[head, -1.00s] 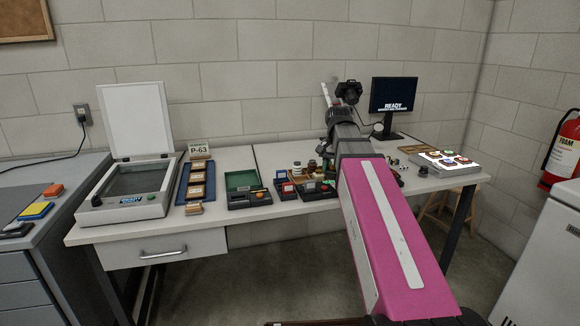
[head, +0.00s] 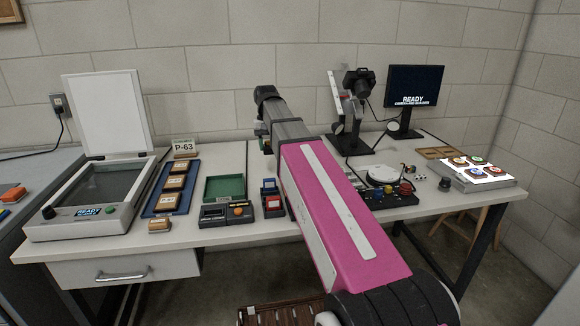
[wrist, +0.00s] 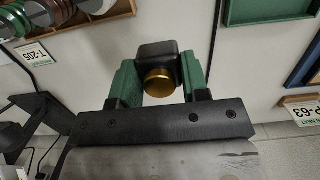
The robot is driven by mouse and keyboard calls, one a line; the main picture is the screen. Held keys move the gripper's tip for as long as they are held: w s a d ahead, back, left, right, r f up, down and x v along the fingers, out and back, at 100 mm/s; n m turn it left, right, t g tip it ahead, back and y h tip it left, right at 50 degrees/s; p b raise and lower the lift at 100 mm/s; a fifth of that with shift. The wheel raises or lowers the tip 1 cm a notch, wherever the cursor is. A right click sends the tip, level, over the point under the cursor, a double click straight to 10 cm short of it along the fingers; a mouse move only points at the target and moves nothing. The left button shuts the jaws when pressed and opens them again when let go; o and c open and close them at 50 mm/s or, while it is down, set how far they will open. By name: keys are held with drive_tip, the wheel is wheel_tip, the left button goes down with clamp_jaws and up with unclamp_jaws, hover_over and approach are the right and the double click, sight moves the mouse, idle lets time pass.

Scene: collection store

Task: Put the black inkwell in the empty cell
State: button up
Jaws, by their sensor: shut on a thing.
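The black inkwell (wrist: 158,60) has a gold cap facing the wrist camera. My gripper (wrist: 160,82) is shut on it, with a green fingertip on each side. In the head view my gripper (head: 264,143) hangs at the far end of my arm, over the back of the desk. A wooden rack (wrist: 112,14) with dark red, green and grey round items shows at the wrist view's upper left, beside a T-205 label (wrist: 33,55). I cannot make out the empty cell.
A green-lined tray (head: 224,188), a blue tray (head: 158,206) of wooden blocks and a scanner (head: 88,215) stand left of my arm. My arm covers the middle desk.

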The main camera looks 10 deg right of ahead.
drive_tip(key=w+d+f, duration=0.1)
drive_tip(key=d+f, duration=0.1)
drive_tip(key=d, duration=0.1)
drive_tip(key=w+d+f, duration=0.1)
drive_tip(key=d+f, duration=0.1)
drive_tip(key=d, duration=0.1)
drive_tip(key=w+d+f, duration=0.1)
drive_tip(key=w+d, duration=0.1)
drive_tip(key=d, duration=0.1)
drive_tip(key=shift+f, duration=2.45)
drive_tip(key=shift+f, duration=0.15)
drive_tip(key=o, duration=1)
drive_tip(key=shift+o, duration=0.2)
